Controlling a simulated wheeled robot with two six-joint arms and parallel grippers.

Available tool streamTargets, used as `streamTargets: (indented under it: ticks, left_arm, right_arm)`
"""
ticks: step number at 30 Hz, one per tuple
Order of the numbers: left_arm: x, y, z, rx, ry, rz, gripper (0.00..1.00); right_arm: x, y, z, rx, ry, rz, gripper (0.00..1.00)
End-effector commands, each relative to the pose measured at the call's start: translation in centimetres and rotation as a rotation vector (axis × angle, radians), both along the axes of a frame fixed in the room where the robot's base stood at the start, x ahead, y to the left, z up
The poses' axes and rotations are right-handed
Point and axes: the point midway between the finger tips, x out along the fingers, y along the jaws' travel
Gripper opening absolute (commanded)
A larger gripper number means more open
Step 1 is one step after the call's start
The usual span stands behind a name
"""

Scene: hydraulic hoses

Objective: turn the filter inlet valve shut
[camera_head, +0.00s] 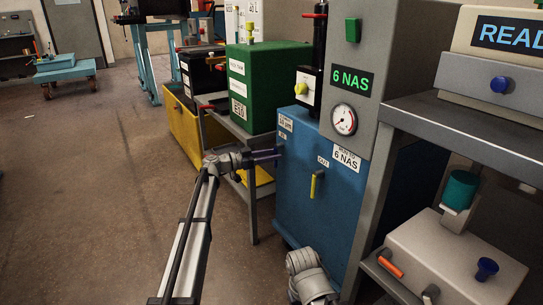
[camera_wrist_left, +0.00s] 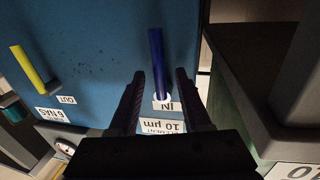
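The filter unit is a blue cabinet (camera_head: 300,205). Its inlet valve has a blue lever (camera_wrist_left: 156,62) above a label reading IN in the left wrist view, where the picture is turned over. My left gripper (camera_head: 268,157) is at the cabinet's left front in the head view. In the wrist view the left gripper (camera_wrist_left: 159,75) is open, with one dark finger on each side of the lever in the picture. I cannot tell whether either finger touches it. The outlet valve has a yellow lever (camera_head: 316,185), also in the wrist view (camera_wrist_left: 33,67). My right gripper is not in view.
A green box (camera_head: 262,85) on a grey stand is close on the left. A grey bench (camera_head: 480,130) is at right. The floor at left is free.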

Motion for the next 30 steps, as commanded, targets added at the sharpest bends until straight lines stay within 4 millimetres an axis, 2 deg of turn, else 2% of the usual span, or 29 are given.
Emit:
streamTargets:
  ticks: [1, 13, 30]
  left_arm:
    - [-0.01, 0.02, 0.00, 0.000, 0.000, 0.000, 0.44]
    - [-0.02, 0.06, 0.00, 0.000, 0.000, 0.000, 0.00]
    - [-0.02, 0.07, 0.00, 0.000, 0.000, 0.000, 0.00]
  right_arm:
    - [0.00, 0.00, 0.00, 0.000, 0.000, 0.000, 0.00]
    - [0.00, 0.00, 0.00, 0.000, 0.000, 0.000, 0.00]
    - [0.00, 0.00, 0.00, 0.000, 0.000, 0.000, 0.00]
